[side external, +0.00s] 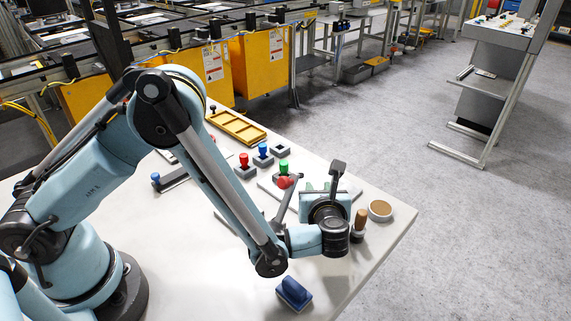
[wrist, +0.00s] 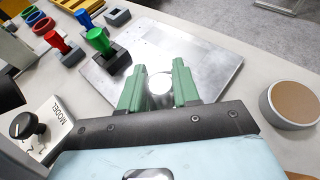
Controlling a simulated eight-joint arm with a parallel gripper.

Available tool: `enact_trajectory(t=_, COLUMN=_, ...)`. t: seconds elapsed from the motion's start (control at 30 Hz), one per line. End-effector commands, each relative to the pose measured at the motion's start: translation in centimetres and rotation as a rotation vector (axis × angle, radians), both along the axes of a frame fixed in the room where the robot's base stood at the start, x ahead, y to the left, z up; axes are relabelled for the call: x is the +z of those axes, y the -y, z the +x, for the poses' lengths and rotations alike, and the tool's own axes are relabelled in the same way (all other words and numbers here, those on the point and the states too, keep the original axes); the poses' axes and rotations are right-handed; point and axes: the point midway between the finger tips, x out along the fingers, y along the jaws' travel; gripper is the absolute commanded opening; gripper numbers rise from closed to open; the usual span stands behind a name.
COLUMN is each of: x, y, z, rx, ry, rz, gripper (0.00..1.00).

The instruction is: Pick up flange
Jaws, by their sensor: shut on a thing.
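A shiny silvery round piece, which looks to be the flange (wrist: 160,86), shows between the two green fingers of my gripper (wrist: 158,74) in the wrist view. The fingers are shut on it from both sides. Behind and below it lies a flat grey metal plate (wrist: 215,62); I cannot tell whether the flange touches the plate.
Red (wrist: 57,42), blue (wrist: 84,18) and green (wrist: 98,40) handled pieces stand in grey blocks to the left. A tan-topped disc (wrist: 292,100) lies right. A wooden handle (side external: 361,220) and a blue block (side external: 294,291) are near my wrist. The table's right edge is close.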

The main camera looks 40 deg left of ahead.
Motion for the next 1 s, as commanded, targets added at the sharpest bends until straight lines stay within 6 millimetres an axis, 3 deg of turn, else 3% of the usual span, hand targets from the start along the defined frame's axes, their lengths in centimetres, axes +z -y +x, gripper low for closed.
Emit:
enact_trajectory(t=0.43, x=1.2, y=0.0, z=0.0, rx=-0.001, ry=-0.001, rz=-0.002, gripper=0.00)
enact_trajectory(t=0.7, x=1.4, y=3.2, z=-3.1, rx=-0.005, ry=-0.001, rz=-0.001, gripper=0.00)
enact_trajectory(t=1.0, x=5.9, y=2.9, z=-2.9, rx=0.000, ry=-0.001, rz=-0.001, gripper=0.00)
